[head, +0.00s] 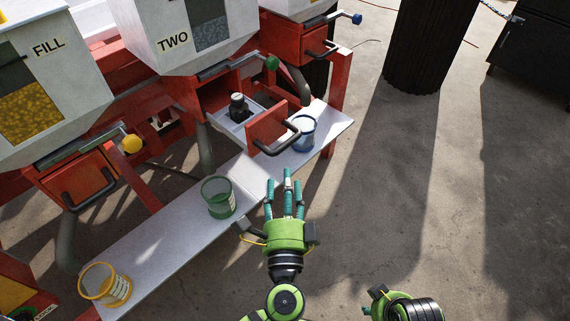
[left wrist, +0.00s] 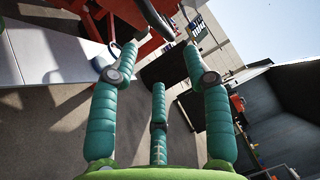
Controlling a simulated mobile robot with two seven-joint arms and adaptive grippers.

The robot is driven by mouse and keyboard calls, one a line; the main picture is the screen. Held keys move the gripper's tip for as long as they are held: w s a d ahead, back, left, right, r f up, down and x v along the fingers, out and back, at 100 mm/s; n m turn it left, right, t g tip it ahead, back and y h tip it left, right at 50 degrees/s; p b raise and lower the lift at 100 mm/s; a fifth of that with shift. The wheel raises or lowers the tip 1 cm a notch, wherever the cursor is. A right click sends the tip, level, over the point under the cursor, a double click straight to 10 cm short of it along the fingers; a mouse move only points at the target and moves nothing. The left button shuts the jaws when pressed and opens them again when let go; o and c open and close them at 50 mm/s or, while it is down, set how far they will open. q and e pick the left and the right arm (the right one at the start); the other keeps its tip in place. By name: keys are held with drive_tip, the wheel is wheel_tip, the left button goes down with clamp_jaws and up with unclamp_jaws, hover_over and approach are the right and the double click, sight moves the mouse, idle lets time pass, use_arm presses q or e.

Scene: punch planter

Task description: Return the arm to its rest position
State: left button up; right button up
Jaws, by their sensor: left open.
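My left gripper (head: 285,182) is in the head view, with three teal fingers spread apart and nothing between them. It points up the picture, just right of the green can (head: 219,198) and over or near the right edge of the white shelf (head: 165,236). In the left wrist view the same open, empty fingers (left wrist: 160,65) show.
A yellow can (head: 106,285) and a blue can (head: 304,132) stand on the shelf. An open red drawer (head: 268,128) with a black handle juts out above the gripper. A black ribbed column (head: 428,45) stands beyond. Concrete floor (head: 400,190) is clear at right.

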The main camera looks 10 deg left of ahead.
use_arm(q)
drive_tip(key=shift+s+d+f, duration=0.1)
drive_tip(key=shift+s, duration=0.8)
